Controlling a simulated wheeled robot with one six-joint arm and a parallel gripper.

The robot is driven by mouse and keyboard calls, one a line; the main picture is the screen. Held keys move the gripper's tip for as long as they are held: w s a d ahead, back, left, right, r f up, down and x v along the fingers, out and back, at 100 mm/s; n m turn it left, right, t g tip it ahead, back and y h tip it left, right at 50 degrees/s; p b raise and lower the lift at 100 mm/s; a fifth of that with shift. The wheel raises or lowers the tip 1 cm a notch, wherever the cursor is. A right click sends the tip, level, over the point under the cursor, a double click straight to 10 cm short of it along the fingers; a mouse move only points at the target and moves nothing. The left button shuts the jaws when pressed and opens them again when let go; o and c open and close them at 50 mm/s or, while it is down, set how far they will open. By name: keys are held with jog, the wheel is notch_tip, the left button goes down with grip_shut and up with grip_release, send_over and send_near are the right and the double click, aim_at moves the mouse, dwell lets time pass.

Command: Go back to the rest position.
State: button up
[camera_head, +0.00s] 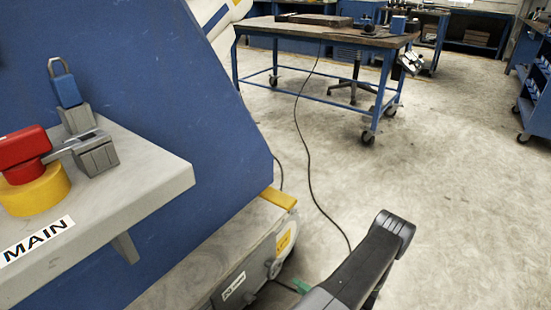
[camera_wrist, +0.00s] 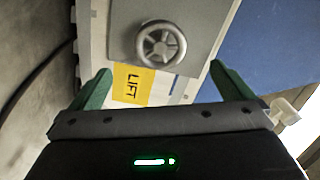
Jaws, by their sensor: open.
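My gripper (camera_wrist: 161,78) is open, its two green fingers spread wide with nothing between them. In the wrist view it faces a grey panel (camera_wrist: 195,25) with a metal handwheel (camera_wrist: 161,45) and a yellow LIFT label (camera_wrist: 133,85). The fingertips look apart from the wheel. In the head view the handwheel (camera_head: 274,268) is low on the side of a grey cabinet. A bit of green finger (camera_head: 301,285) shows beside my dark arm at the bottom; the rest of the gripper is hidden.
At left, a grey shelf (camera_head: 150,175) marked MAIN carries a red handle (camera_head: 22,148) on a yellow base (camera_head: 38,190) and a blue padlock (camera_head: 66,88). A blue workbench (camera_head: 330,35) stands behind. A black cable (camera_head: 305,150) crosses the floor. Floor at right is clear.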

aim_at(276, 269)
jog(key=b+x, duration=0.3)
jog(key=x, duration=0.9)
jog(key=shift+w+a, duration=0.2)
jog(key=shift+a, duration=0.15)
jog(key=m, duration=0.5)
jog(key=shift+d+r, duration=0.1)
jog(key=shift+r, duration=0.1)
jog(key=m, duration=0.4)
jog(key=shift+r+m, duration=0.15)
jog(key=shift+m, duration=0.15)
jog(key=m, duration=0.4)
jog(key=shift+d+r, duration=0.1)
jog(key=shift+r, duration=0.05)
jog(key=shift+w+d+r+m, duration=0.1)
jog(key=shift+m, duration=1.3)
jog(key=shift+w+m, duration=0.1)
jog(key=shift+m, duration=1.3)
